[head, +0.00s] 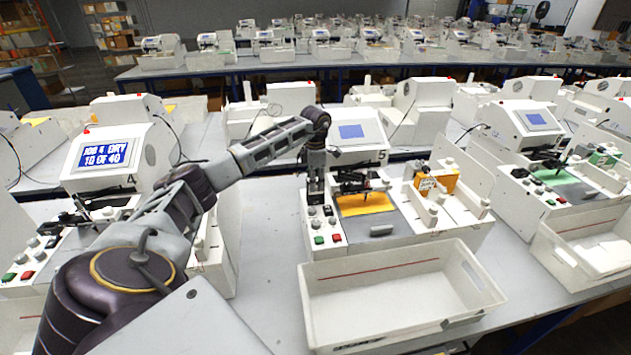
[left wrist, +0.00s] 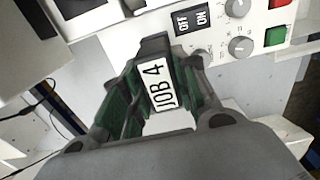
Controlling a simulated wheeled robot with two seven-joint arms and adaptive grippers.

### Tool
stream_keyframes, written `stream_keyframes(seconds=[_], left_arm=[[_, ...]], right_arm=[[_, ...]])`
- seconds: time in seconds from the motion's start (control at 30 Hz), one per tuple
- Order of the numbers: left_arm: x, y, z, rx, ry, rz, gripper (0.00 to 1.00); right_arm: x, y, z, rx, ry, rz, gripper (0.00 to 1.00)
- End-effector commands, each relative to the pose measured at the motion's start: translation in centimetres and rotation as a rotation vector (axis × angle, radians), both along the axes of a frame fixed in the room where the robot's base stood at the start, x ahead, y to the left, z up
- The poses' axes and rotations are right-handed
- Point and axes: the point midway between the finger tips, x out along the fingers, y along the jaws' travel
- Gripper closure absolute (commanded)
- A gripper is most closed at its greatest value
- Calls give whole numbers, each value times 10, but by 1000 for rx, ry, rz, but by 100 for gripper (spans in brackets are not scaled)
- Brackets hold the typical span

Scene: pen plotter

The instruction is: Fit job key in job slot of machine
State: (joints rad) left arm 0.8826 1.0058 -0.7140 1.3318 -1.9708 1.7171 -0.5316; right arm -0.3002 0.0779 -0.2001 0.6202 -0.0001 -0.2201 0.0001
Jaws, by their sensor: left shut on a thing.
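My left gripper (head: 316,196) points down at the left front of the machine (head: 357,130) numbered 5, just above its control panel. In the left wrist view, the left gripper (left wrist: 152,92) is shut on the job key (left wrist: 160,88), a dark piece with a white label reading "JOB 4". The key's far end lies close to the edge of the white panel (left wrist: 225,55), beside an OFF/ON switch (left wrist: 192,19); I cannot tell whether they touch. I cannot make out the job slot. The machine's screen is plain blue. My right gripper is not in view.
A white bin (head: 405,300) stands in front of machine 5. Another machine (head: 112,150), numbered 4, stands to the left; its screen reads "JOB 4 DRY 10 OF 40". A third machine (head: 535,125) stands to the right. Bare grey table shows between machines 4 and 5.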

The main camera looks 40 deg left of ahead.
Motion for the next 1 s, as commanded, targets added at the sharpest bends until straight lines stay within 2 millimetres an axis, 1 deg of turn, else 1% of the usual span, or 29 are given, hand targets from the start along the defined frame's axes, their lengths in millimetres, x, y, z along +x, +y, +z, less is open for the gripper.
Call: stream_keyframes(seconds=[0.6, 0.63, 0.8, 1.0], left_arm=[[0, 0, -10, 0, 0, 0, 92], [0, 0, -10, 0, 0, 0, 66], [0, 0, -9, 0, 0, 0, 45], [0, 0, -9, 0, 0, 0, 45]], right_arm=[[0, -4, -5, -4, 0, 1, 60], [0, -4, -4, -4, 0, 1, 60], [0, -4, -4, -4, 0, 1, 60], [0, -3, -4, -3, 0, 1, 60]])
